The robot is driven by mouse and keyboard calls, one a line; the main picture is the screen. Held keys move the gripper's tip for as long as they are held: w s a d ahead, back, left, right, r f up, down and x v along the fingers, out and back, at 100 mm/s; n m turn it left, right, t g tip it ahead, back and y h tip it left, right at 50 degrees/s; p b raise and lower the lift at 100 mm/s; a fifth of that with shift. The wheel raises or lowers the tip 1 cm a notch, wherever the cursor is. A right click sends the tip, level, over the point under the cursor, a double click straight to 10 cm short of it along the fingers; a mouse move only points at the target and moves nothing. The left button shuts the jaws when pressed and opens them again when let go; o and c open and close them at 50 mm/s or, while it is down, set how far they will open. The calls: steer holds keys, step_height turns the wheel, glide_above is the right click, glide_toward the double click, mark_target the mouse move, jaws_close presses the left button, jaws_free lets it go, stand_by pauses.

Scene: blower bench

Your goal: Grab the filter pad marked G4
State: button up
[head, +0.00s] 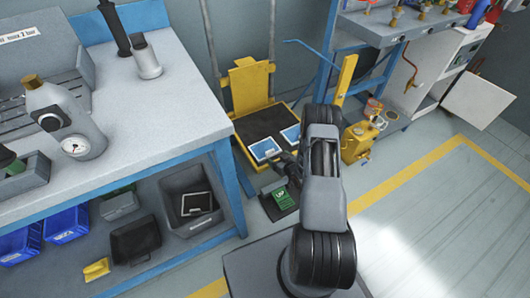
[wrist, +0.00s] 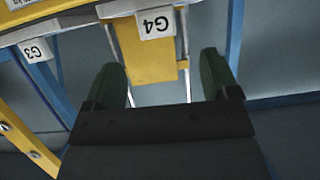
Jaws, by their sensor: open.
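In the head view two blue filter pads with pale edges lie on the black platform (head: 262,122) of a yellow cart, one at the left (head: 264,149) and one at the right (head: 291,133). Their marks are too small to read there. In the wrist view a white tag marked G4 (wrist: 155,23) shows upside down at the top, ahead of my gripper (wrist: 162,76). A tag marked G3 (wrist: 36,50) is to its left. My gripper is open, with nothing between its fingers. The G4 tag lies beyond the fingertips, apart from them. In the head view my arm hides part of the gripper.
A workbench (head: 180,110) with a blue frame stands left of the cart. A yellow can (head: 358,143) stands to the right. The floor at the right is mostly clear.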

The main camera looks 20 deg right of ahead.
mark_target(271, 152)
steer(key=shift+x, duration=1.05)
steer(key=b+x, duration=0.1)
steer(key=x, duration=0.1)
steer(key=b+x, duration=0.1)
steer(key=x, duration=0.1)
steer(key=shift+s+d+f+b, duration=0.15)
steer(key=shift+f+b, duration=0.1)
steer(key=shift+b, duration=0.1)
steer(key=shift+w+f, duration=0.15)
steer(key=shift+w, duration=0.45)
steer(key=c, duration=1)
